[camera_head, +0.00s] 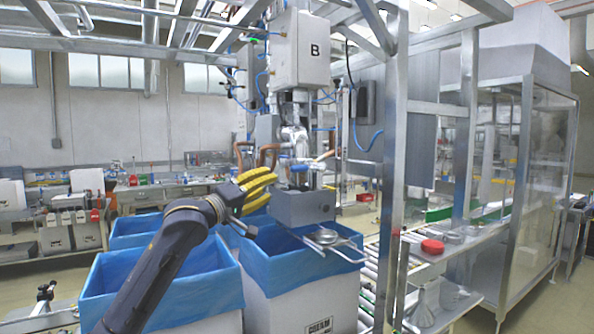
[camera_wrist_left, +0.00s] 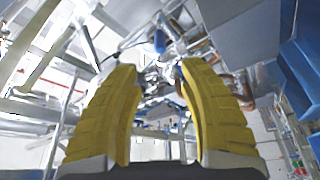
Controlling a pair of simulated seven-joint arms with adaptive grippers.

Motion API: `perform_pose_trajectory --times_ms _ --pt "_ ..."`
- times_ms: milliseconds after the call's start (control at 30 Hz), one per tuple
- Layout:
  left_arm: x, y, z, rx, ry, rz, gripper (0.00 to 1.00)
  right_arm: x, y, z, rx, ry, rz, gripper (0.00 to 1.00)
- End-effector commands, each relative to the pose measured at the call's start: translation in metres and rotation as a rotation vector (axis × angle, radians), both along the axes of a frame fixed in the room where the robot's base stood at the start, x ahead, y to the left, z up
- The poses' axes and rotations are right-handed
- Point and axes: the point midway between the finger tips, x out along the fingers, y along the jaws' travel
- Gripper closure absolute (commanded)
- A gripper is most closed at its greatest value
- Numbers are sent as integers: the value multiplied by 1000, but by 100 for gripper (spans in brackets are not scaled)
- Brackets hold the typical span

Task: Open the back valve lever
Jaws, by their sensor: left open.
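The filling machine (camera_head: 301,50) marked B hangs above the lined boxes. Below it are metal valve parts (camera_head: 293,138) and curved copper-brown parts (camera_head: 268,152). A blue piece (camera_head: 300,168) shows just under the valve. I cannot tell which part is the back valve lever. My left gripper (camera_head: 274,184) has yellow fingers and is open and empty, just left of and below the valve parts. In the left wrist view, the open fingers (camera_wrist_left: 158,68) point towards the blurred metal valve area, with brown parts (camera_wrist_left: 224,82) right of centre. My right gripper is not in view.
Blue-lined boxes (camera_head: 195,287) stand below my left arm. A steel post (camera_head: 394,150) stands right of the machine. A red lid (camera_head: 432,246) sits on the right-hand shelf.

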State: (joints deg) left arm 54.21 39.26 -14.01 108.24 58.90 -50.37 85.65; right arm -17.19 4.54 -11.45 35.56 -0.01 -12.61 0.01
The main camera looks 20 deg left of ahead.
Motion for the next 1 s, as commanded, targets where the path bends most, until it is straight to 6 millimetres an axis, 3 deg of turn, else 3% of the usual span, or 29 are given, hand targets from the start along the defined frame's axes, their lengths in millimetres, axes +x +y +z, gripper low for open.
perform_pose_trajectory --times_ms 600,1000 --pt "98 -42 24 -1 0 0 59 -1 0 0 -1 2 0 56" --pt "126 -53 30 0 -2 1 59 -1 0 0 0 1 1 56"
